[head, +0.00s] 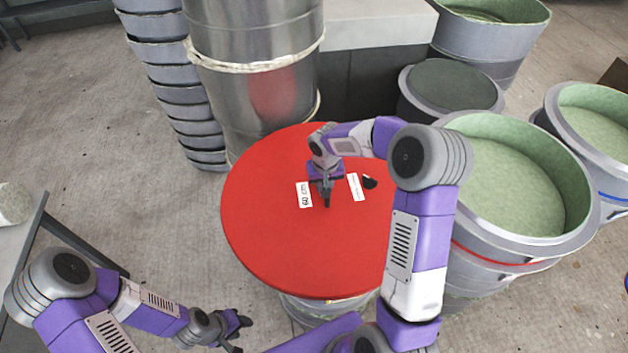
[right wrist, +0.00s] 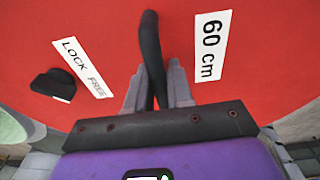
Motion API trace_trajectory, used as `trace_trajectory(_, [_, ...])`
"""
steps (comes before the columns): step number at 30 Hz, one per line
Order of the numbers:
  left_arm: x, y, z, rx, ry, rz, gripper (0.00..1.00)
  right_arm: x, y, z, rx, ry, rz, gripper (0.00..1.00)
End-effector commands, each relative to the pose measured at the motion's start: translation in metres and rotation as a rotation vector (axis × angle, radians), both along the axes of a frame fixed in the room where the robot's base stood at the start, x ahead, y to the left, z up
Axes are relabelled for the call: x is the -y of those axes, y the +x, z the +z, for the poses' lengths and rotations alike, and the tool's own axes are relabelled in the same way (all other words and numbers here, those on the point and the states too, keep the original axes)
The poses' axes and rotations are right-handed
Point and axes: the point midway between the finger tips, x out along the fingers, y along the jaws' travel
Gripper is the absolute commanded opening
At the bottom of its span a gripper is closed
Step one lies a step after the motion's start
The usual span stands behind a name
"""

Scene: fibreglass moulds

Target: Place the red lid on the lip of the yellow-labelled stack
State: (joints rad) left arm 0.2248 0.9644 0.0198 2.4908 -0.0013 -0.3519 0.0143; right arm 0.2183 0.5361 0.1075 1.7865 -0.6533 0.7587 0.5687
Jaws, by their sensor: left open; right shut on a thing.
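The large round red lid (head: 262,220) lies across the middle of the head view, roughly level, and fills the right wrist view (right wrist: 110,25). My right gripper (head: 327,198) is over its middle, shut on the lid's black bar handle (right wrist: 151,45). Below the lid's near edge a grey round mould (head: 312,309) shows, mostly hidden. A small yellowish mark shows at its top, but I cannot tell whether it is the yellow label. I cannot tell whether the lid touches that mould's lip. My left gripper (head: 238,328) is open and empty at lower left, apart from the lid.
Green-lined moulds (head: 510,185) stand close on the right, one with a red stripe. A metal drum (head: 260,95) and a tall stack of grey moulds (head: 172,85) stand behind. A table edge (head: 42,215) is at left. Concrete floor is clear left of the lid.

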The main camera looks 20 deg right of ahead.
Motion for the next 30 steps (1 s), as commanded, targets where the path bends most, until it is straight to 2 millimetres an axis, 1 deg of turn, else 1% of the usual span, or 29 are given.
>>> trace_trajectory(1, [0.0, 0.0, 0.01, 0.0, 0.0, 0.0, 0.43, 0.006, 0.001, 0.004, 0.004, 0.002, 0.0, 0.0])
trace_trajectory(5, [0.0, 0.0, 0.02, 0.0, 0.0, 0.0, 0.43, 0.02, 0.001, -0.006, 0.003, 0.008, 0.007, 0.0])
trace_trajectory(9, [0.0, 0.0, 0.013, 0.0, 0.0, 0.0, 0.43, 0.027, 0.001, -0.035, 0.005, 0.012, 0.014, 0.0])
trace_trajectory(12, [0.0, 0.0, 0.009, 0.0, 0.0, 0.0, 0.43, 0.029, 0.001, -0.049, 0.007, 0.014, 0.014, 0.0])
trace_trajectory(15, [0.0, 0.0, 0.006, 0.0, 0.0, 0.0, 0.43, 0.03, 0.001, -0.057, 0.009, 0.015, 0.016, 0.0])
trace_trajectory(23, [0.0, 0.0, 0.001, 0.0, 0.0, 0.0, 0.43, 0.03, 0.001, -0.069, 0.01, 0.015, 0.016, 0.0])
trace_trajectory(30, [0.0, 0.0, -0.014, 0.0, 0.0, 0.0, 0.43, 0.03, 0.001, -0.093, 0.008, 0.016, 0.016, 0.0])
